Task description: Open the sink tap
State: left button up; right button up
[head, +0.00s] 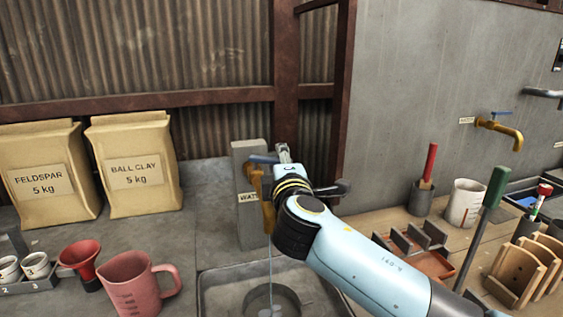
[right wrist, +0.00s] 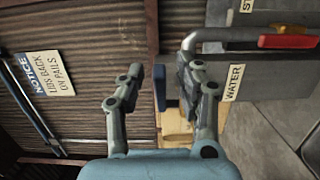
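The sink tap is a brass tap (head: 267,207) with a blue handle (head: 262,159), on a grey post labelled WATER. A thin pale stream (head: 270,262) falls from it into the sink (head: 208,290). My right gripper (head: 284,152) is at the handle and partly hidden by its own wrist in the head view. In the right wrist view my right gripper (right wrist: 161,76) has its fingers apart. The blue handle (right wrist: 160,87) lies between them, nearer the right finger; I cannot tell whether it touches. My left gripper is not in view.
A pink jug (head: 138,283) and a red funnel (head: 80,260) stand left of the sink. Clay bags (head: 135,165) stand behind. Another brass tap (head: 500,130) is on the right wall. In the right wrist view a grey pipe with a red part (right wrist: 287,41) is close by.

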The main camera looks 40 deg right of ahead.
jog(key=v, duration=1.2)
